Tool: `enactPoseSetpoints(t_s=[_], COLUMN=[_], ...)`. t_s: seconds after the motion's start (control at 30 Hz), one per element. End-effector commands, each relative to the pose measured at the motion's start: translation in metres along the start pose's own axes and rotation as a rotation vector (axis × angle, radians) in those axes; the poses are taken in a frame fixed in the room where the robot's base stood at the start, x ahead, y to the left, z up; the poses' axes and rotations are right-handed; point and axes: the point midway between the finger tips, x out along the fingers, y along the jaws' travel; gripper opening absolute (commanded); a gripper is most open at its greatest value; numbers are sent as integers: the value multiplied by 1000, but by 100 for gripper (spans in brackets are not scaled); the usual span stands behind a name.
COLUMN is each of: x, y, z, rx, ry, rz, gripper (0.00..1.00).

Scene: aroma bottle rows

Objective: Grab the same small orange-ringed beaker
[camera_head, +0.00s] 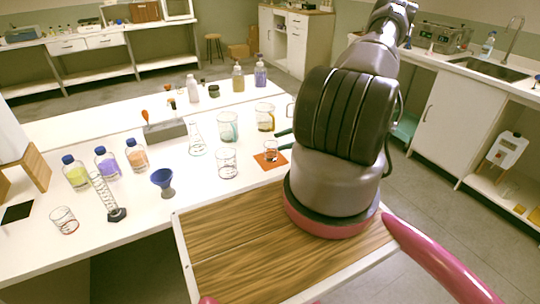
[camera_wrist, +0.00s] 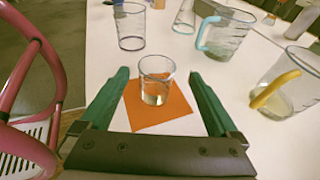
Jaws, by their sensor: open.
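A small clear beaker (camera_wrist: 156,82) stands upright on an orange square mat (camera_wrist: 150,118) in the wrist view. It also shows in the head view (camera_head: 271,151). A ring on it cannot be told apart from the orange below. My gripper (camera_wrist: 158,75) is open, with one green finger on each side of this beaker and a gap to both.
A larger clear beaker (camera_wrist: 130,28) stands beyond the left finger. A mug with a blue handle (camera_wrist: 224,35) and one with a yellow handle (camera_wrist: 288,82) stand to the right. A blue funnel (camera_head: 163,178) and several capped bottles stand further left.

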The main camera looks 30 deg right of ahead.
Motion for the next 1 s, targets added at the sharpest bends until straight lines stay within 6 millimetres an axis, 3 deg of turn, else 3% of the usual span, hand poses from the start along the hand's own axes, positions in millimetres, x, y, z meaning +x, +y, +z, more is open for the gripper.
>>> enactPoseSetpoints(t_s=[0.1, 0.37, 0.6, 0.93, 0.97, 1.0], x=[19, 41, 76, 84, 84, 84], y=[1, 2, 5, 4, 4, 4], z=[0, -2, -6, -6, -6, -6], rx=[1, 2, 1, 0, 0, 0], ry=[0, -1, 1, 2, 2, 2], rz=[3, 2, 2, 1, 1, 1], gripper=[96, 96, 96, 96, 89, 73])
